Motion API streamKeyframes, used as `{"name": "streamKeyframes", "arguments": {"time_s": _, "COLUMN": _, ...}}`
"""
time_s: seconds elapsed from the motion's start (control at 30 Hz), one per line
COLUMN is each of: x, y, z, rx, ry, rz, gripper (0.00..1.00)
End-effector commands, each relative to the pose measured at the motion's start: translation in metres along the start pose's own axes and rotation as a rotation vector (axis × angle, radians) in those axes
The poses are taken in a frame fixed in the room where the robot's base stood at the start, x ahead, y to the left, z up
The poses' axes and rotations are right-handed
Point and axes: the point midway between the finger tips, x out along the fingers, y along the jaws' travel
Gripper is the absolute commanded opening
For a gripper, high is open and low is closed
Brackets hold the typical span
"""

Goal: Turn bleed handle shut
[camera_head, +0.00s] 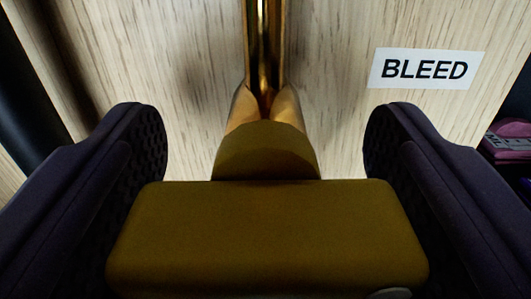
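The bleed handle (265,235) is a yellow-brown block filling the lower middle of the view, close to the camera. Its rounded hub sits on a brass valve body joined to a vertical brass pipe (265,40). A white label reading BLEED (425,68) is on the wood panel to the upper right. My gripper (265,150) is open, with one dark padded finger on each side of the handle. The finger pads look apart from the handle's hub; lower down, the handle's ends lie close to the fingers, and I cannot tell whether they touch.
A light wood panel (335,65) stands behind the pipe. A dark upright shape (25,90) is at the left edge. A pink-purple object (510,138) shows at the right edge beyond the panel, in a dark area.

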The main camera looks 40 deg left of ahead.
Motion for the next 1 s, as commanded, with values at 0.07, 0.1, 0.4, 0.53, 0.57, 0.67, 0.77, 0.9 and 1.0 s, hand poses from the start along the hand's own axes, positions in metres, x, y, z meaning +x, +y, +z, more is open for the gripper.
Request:
{"name": "streamKeyframes", "arguments": {"time_s": 0.07, "x": 0.000, "y": 0.000, "z": 0.000, "rx": 0.000, "ry": 0.001, "rz": 0.000, "gripper": 0.85}}
{"name": "streamKeyframes", "arguments": {"time_s": 0.1, "x": 0.000, "y": 0.000, "z": 0.000, "rx": 0.000, "ry": 0.001, "rz": 0.000, "gripper": 0.85}}
{"name": "streamKeyframes", "arguments": {"time_s": 0.4, "x": -0.007, "y": 0.000, "z": -0.001, "rx": -0.001, "ry": 0.000, "rz": 0.001, "gripper": 0.85}}
{"name": "streamKeyframes", "arguments": {"time_s": 0.53, "x": -0.030, "y": 0.000, "z": -0.003, "rx": 0.000, "ry": 0.000, "rz": 0.002, "gripper": 0.85}}
{"name": "streamKeyframes", "arguments": {"time_s": 0.57, "x": -0.036, "y": 0.001, "z": -0.003, "rx": -0.001, "ry": 0.000, "rz": 0.002, "gripper": 0.85}}
{"name": "streamKeyframes", "arguments": {"time_s": 0.67, "x": -0.054, "y": 0.000, "z": -0.003, "rx": 0.000, "ry": 0.000, "rz": 0.002, "gripper": 0.85}}
{"name": "streamKeyframes", "arguments": {"time_s": 0.77, "x": -0.068, "y": 0.001, "z": -0.002, "rx": 0.000, "ry": 0.001, "rz": 0.001, "gripper": 0.85}}
{"name": "streamKeyframes", "arguments": {"time_s": 0.9, "x": -0.078, "y": 0.000, "z": 0.000, "rx": 0.000, "ry": 0.000, "rz": 0.001, "gripper": 0.85}}
{"name": "streamKeyframes", "arguments": {"time_s": 1.0, "x": -0.078, "y": 0.000, "z": 0.000, "rx": 0.000, "ry": 0.001, "rz": 0.000, "gripper": 0.85}}
